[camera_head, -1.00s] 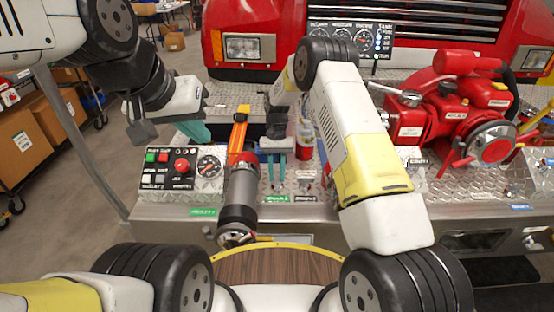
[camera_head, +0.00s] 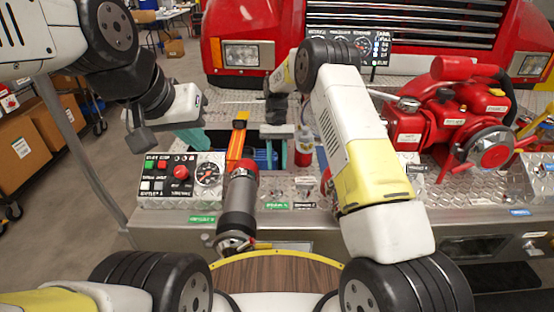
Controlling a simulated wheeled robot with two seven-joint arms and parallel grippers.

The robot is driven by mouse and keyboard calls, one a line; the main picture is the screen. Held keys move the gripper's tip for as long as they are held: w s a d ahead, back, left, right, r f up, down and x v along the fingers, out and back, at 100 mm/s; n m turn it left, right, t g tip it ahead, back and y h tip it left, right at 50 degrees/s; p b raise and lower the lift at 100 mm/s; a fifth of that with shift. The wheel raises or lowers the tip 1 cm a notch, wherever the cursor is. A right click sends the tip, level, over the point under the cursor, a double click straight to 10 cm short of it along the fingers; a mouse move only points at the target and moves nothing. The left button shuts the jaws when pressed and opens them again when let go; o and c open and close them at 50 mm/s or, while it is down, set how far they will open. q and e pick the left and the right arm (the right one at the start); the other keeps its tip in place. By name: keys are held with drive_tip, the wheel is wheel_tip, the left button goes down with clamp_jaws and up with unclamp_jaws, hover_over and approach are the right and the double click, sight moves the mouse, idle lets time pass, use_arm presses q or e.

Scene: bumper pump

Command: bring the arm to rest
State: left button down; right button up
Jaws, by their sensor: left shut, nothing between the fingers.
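My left gripper (camera_head: 191,137) is at the end of the arm from the upper left. Its teal fingers are shut and empty, just behind the control panel with its red button (camera_head: 181,172). My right gripper (camera_head: 267,152) hangs over the bumper compartment at the centre. Its teal fingers stand apart, with nothing visible held between them.
A red pump (camera_head: 450,115) stands on the diamond-plate bumper (camera_head: 400,215) at right. A red and white bottle (camera_head: 304,148) is close right of the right gripper. The red truck front (camera_head: 285,20) stands behind. Cardboard boxes (camera_head: 22,140) are at left.

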drive_tip(key=shift+w+r, duration=0.1)
drive_tip(key=shift+r, duration=0.2)
drive_tip(key=shift+r, duration=0.1)
drive_tip(key=s+d+r+t+y, duration=0.1)
drive_tip(key=s+d+r+t, duration=0.3)
drive_tip(key=r, duration=0.8)
drive_tip(key=s+d+r+t+y, duration=0.1)
drive_tip(key=s+d+r, duration=0.45)
drive_tip(key=r, duration=0.55)
drive_tip(key=s+d+r+t, duration=0.2)
drive_tip(key=s+t, duration=0.1)
drive_tip(key=s, duration=0.7)
drive_tip(key=s+d+r+t, duration=0.2)
drive_tip(key=s, duration=0.9)
drive_tip(key=shift+d+r+t, duration=0.15)
drive_tip(key=shift+d+t, duration=0.2)
drive_tip(key=shift+t, duration=0.05)
